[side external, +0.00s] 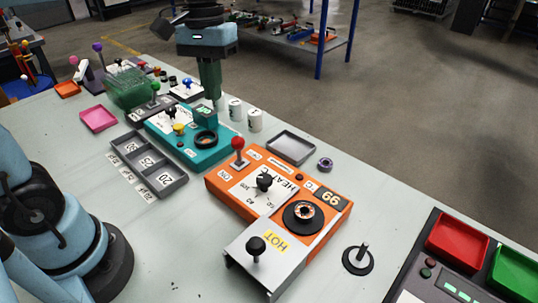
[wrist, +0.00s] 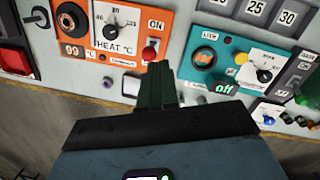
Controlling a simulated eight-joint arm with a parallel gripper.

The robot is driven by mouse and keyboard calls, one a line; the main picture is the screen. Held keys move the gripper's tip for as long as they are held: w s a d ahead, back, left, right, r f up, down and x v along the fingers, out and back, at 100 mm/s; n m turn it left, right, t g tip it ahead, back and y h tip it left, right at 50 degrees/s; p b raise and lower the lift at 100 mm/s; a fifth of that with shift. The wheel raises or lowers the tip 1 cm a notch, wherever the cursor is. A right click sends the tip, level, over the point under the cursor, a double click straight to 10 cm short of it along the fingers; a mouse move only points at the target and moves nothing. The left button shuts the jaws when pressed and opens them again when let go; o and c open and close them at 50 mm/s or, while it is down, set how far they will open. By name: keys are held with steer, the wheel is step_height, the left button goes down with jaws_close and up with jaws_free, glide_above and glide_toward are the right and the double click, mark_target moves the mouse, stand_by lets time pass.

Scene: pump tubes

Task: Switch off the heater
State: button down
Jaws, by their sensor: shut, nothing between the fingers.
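The heater is an orange box (side external: 225,185) with a white HEAT dial face, a black dial knob (side external: 264,181) and a lit two-digit display (side external: 328,196). It also shows at the upper left of the wrist view (wrist: 130,52). Its red-tipped toggle lever (side external: 238,145) stands at the box's far-left corner; in the wrist view the red tip (wrist: 149,54) is opposite the ON label (wrist: 156,25). My gripper (side external: 211,97) is shut and empty, pointing down behind the teal box, apart from the lever. In the wrist view my green fingers (wrist: 158,70) appear just below the red tip.
A teal box (side external: 217,151) with a yellow-tipped lever and a screen reading off (wrist: 223,88) stands left of the heater. White cups (side external: 255,121) and a grey tray (side external: 291,147) stand behind. A silver HOT plate with a black knob (side external: 257,247) is in front.

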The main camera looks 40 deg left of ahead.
steer(key=s+a+f+n+t, duration=0.1)
steer(key=s+a+n+t, duration=0.1)
steer(key=s+n+t, duration=0.4)
steer(key=n+g, duration=0.1)
steer(key=n, duration=0.2)
glide_toward(239, 151)
steer(key=shift+h, duration=0.4)
steer(key=s+a+f, duration=0.2)
steer(key=f, duration=0.1)
steer(key=s+a+f, duration=0.1)
steer(key=shift+s+f, duration=0.15)
steer(key=shift+f, duration=0.05)
steer(key=shift+d+f, duration=0.15)
steer(key=shift+f, duration=0.15)
steer(key=shift+w+d, duration=0.25)
steer(key=shift+w, duration=0.35)
steer(key=shift+w+d, duration=0.25)
steer(key=shift+w, duration=0.4)
steer(key=shift+w+d, duration=0.25)
steer(key=shift+w, duration=0.35)
steer(key=shift+w+r+g, duration=0.2)
steer(key=shift+w+g, duration=0.55)
steer(key=shift+g, duration=0.25)
steer(key=shift+w+r+g, duration=0.2)
steer(key=shift+w+g, duration=0.6)
steer(key=shift+g, duration=0.2)
steer(key=shift+w, duration=0.6)
